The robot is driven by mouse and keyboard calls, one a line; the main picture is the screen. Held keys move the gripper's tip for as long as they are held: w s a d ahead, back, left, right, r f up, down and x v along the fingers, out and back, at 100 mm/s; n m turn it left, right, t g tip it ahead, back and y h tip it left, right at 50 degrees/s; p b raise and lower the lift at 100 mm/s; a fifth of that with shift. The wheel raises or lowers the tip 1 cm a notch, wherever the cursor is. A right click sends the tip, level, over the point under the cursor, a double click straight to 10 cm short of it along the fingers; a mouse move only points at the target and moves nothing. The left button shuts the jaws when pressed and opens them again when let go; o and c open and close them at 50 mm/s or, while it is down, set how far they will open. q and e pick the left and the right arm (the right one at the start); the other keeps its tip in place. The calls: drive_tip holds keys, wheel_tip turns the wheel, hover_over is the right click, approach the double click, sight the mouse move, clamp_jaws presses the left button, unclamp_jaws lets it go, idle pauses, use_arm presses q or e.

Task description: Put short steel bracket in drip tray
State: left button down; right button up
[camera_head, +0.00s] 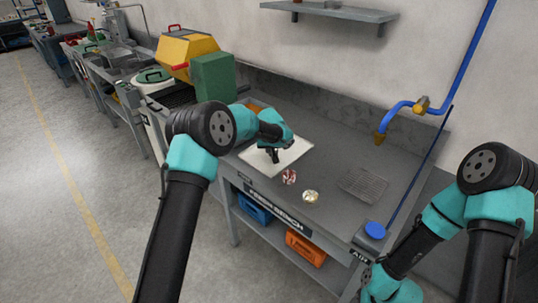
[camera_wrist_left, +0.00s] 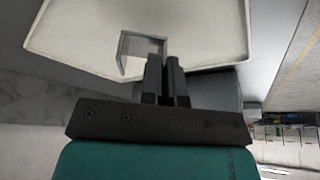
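My left gripper (camera_head: 274,158) points down over a white, shallow-rimmed tray (camera_head: 297,152) on the bench, which I take for the drip tray. In the left wrist view, the tray (camera_wrist_left: 75,30) lies beyond the fingers. A grey, angular U-shaped piece, the short steel bracket (camera_wrist_left: 128,50), shows at the fingertips (camera_wrist_left: 165,62). The fingers are close together and appear shut on one leg of the bracket. I cannot tell whether the bracket touches the tray. In the head view the bracket is too small to make out. My right arm is at the lower right; its fingers are not visible.
A red-and-white coil (camera_head: 289,177) and a pale yellowish round piece (camera_head: 311,196) lie near the bench front. A green box (camera_head: 213,77) stands at the left. Bench behind the rack is clear.

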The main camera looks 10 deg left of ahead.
use_arm(q)
drive_tip(key=shift+f, duration=1.5)
drive_tip(key=shift+f, duration=0.2)
drive_tip(key=c, duration=1.3)
unclamp_jaws()
drive_tip(key=shift+c, duration=0.2)
drive_tip(key=shift+r, duration=0.15)
drive_tip(key=v, duration=1.2)
